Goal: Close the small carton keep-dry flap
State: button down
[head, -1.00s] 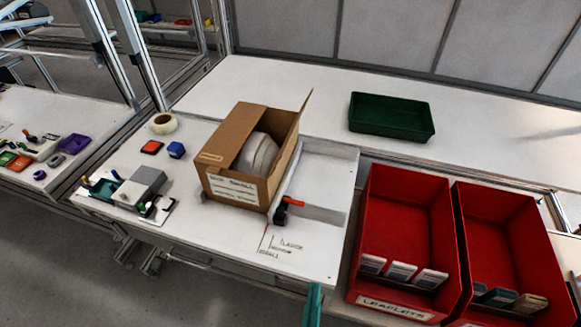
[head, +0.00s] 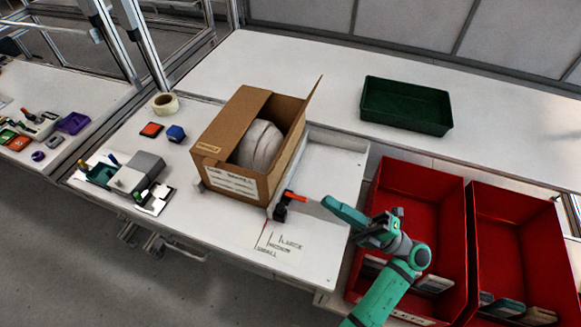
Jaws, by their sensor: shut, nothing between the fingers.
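The small carton (head: 277,188) is an open brown box with a white label on its front, standing on the white bench. A pale grey helmet shell (head: 259,146) sits inside it. A brown flap (head: 309,106) stands up and leans outward along the carton's right side. A brown panel (head: 240,112) lies over the left part of the opening. No keep-dry mark is readable on either. My gripper (head: 335,205), at the end of the teal arm, is shut and empty. It is to the right of the carton and apart from it. Its fingertips are hard to make out.
A black clamp with an orange handle (head: 293,197) is beside the carton's front right corner. Red bins (head: 425,185) stand at right, partly behind my arm. A green tray (head: 406,104) is behind. Tape (head: 165,104) and small blocks lie left. The bench behind the carton is clear.

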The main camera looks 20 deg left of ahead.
jog(key=x, duration=1.3)
jog(key=shift+w+a+f+h, duration=0.15)
jog(key=shift+w+a+h, duration=0.15)
jog(key=shift+w, duration=0.1)
